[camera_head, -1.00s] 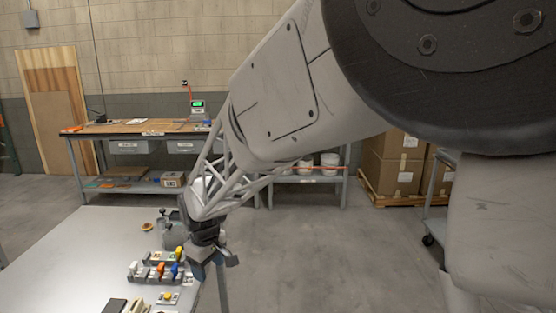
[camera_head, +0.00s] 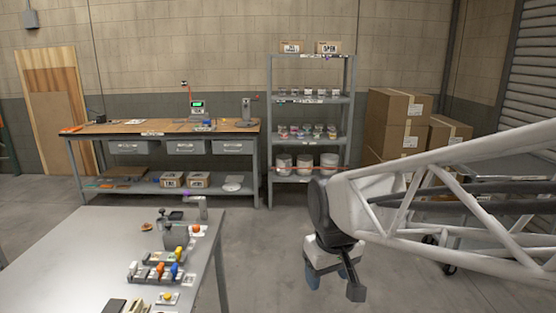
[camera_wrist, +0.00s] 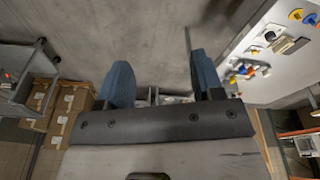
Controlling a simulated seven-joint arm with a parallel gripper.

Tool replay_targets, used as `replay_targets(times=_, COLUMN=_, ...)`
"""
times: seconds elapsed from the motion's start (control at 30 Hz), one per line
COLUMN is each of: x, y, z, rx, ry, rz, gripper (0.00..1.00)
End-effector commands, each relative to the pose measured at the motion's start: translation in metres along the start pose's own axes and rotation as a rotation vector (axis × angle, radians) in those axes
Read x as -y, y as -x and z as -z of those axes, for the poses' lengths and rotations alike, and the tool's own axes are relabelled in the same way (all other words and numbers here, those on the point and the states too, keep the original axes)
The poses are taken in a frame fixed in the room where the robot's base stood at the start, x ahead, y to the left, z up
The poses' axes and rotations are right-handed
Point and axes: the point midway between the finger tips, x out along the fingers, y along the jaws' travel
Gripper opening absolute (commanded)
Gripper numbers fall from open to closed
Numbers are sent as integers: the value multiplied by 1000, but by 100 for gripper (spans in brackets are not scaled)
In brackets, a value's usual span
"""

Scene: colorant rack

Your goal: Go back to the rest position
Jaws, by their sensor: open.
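My gripper (camera_head: 332,280) hangs over the bare floor to the right of the grey table (camera_head: 100,240) in the head view. Its fingers point down. In the wrist view its two blue fingers (camera_wrist: 161,85) stand wide apart with nothing between them. The colorant rack (camera_head: 155,272), with white, orange, blue and yellow pieces, stands on the table, well to the left of my gripper. It also shows small at the right of the wrist view (camera_wrist: 250,71).
A workbench (camera_head: 160,128) and a grey shelf unit (camera_head: 312,98) stand along the back wall. Cardboard boxes (camera_head: 398,112) are stacked to the right of the shelf. The floor (camera_head: 265,260) between table and arm is clear.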

Motion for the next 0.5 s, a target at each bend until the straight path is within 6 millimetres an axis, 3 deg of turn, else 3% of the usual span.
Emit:
replay_targets(times=0.3, x=-29, y=19, z=-86, rx=-34, ry=-218, rz=-28, gripper=61)
replay_targets(times=0.5, x=-36, y=22, z=-127, rx=-50, ry=-323, rz=-42, gripper=61)
